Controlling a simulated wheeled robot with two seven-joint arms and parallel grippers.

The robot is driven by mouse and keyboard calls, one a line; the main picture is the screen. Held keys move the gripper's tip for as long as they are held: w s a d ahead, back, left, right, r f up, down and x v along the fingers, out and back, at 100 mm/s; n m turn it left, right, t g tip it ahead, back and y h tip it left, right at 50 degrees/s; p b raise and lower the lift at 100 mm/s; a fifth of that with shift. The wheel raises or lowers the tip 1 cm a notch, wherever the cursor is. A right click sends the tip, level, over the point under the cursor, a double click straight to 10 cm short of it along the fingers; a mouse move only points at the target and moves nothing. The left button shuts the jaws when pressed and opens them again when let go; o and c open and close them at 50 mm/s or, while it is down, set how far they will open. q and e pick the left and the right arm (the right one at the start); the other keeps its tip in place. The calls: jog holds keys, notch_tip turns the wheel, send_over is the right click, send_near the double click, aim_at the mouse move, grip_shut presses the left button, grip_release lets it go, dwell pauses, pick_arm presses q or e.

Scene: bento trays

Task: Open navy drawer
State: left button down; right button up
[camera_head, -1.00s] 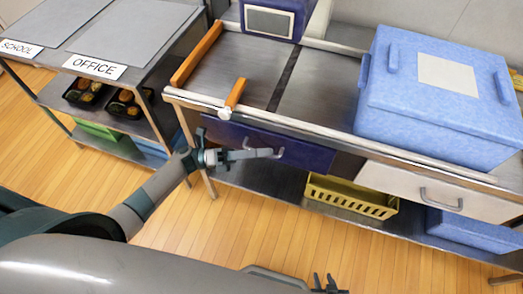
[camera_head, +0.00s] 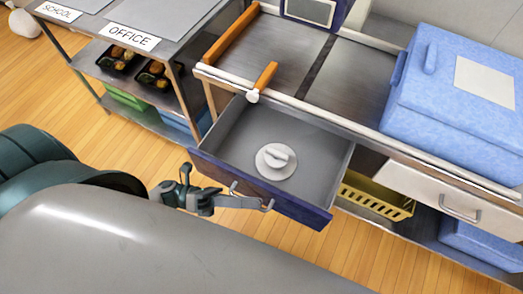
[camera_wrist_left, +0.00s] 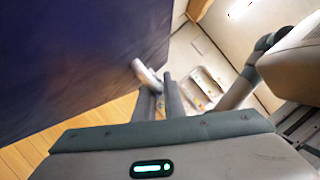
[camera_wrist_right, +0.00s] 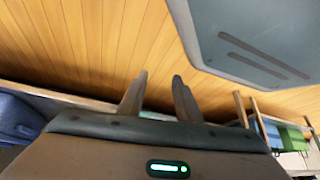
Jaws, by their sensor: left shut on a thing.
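The navy drawer (camera_head: 300,205) stands pulled far out of the metal table in the head view. Its grey inside shows, with a round white lidded thing (camera_head: 276,160) lying in it. My left gripper (camera_head: 262,203) is at the drawer's front and shut on its metal handle (camera_head: 240,190). In the left wrist view the fingers (camera_wrist_left: 168,95) meet the handle bar (camera_wrist_left: 146,76) beside the navy front (camera_wrist_left: 75,60). My right gripper (camera_wrist_right: 160,95) shows only in its own wrist view, with its fingers apart and nothing between them, over the wooden floor.
A blue lidded box (camera_head: 455,105) stands on the table at the right. A white drawer (camera_head: 440,190) is shut beneath it, and a yellow basket (camera_head: 375,197) sits on the lower shelf. A shelf unit with an OFFICE label (camera_head: 134,38) stands at the left, holding food trays.

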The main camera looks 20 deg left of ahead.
pick_arm(q)
jog(key=s, duration=0.6)
jog(key=shift+s, duration=0.35)
pick_arm(e)
jog(key=shift+w+a+r, duration=0.25)
jog(key=shift+w+a, duration=0.05)
jog(key=shift+w, duration=0.2)
pick_arm(q)
jog(key=shift+a, duration=0.1)
jog(key=c, duration=2.1)
grip_release()
